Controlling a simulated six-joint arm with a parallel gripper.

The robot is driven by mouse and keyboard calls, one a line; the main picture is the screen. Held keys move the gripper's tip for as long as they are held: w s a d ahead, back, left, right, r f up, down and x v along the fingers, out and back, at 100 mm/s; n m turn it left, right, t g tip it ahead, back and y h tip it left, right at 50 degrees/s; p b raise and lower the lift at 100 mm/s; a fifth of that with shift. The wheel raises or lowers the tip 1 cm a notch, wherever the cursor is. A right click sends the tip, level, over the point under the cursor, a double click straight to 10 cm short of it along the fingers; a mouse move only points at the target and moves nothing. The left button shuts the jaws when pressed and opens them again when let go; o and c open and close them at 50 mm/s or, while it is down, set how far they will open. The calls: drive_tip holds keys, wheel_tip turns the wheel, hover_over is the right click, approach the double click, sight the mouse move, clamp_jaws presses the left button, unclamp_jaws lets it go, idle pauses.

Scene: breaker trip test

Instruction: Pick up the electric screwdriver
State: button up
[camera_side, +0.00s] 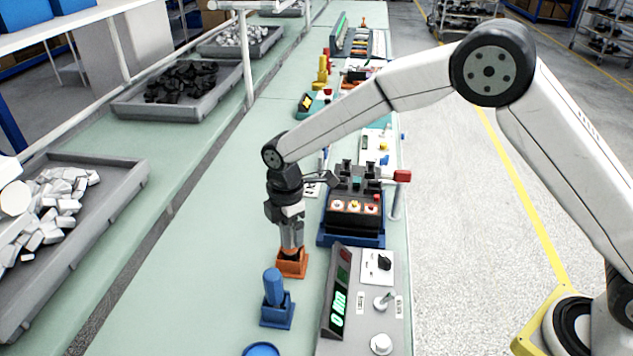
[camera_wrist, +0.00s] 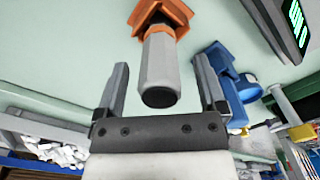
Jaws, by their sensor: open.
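A grey cylindrical tool with a dark end (camera_wrist: 159,70), which looks like the electric screwdriver, stands in an orange holder (camera_side: 292,268). The holder also shows at the top of the wrist view (camera_wrist: 160,14). My gripper (camera_side: 291,238) is just above the orange holder, pointing down. In the wrist view, my gripper (camera_wrist: 161,62) is open, with one finger on each side of the grey tool and gaps on both sides. In the side view the fingers largely hide the tool.
A blue tool (camera_side: 273,287) stands in a blue holder (camera_side: 277,316) close by, nearer the camera. A panel with a green display (camera_side: 338,305) and a breaker test unit (camera_side: 354,210) stand to the right. The green bench to the left is clear up to the grey trays (camera_side: 120,210).

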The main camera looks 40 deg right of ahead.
drive_tip(key=shift+f, duration=0.65)
drive_tip(key=shift+w+r, duration=0.1)
clamp_jaws()
drive_tip(key=shift+r, duration=0.15)
wheel_tip(320, 180, up, 10)
drive_tip(key=shift+f, duration=0.15)
idle(0.5)
idle(0.4)
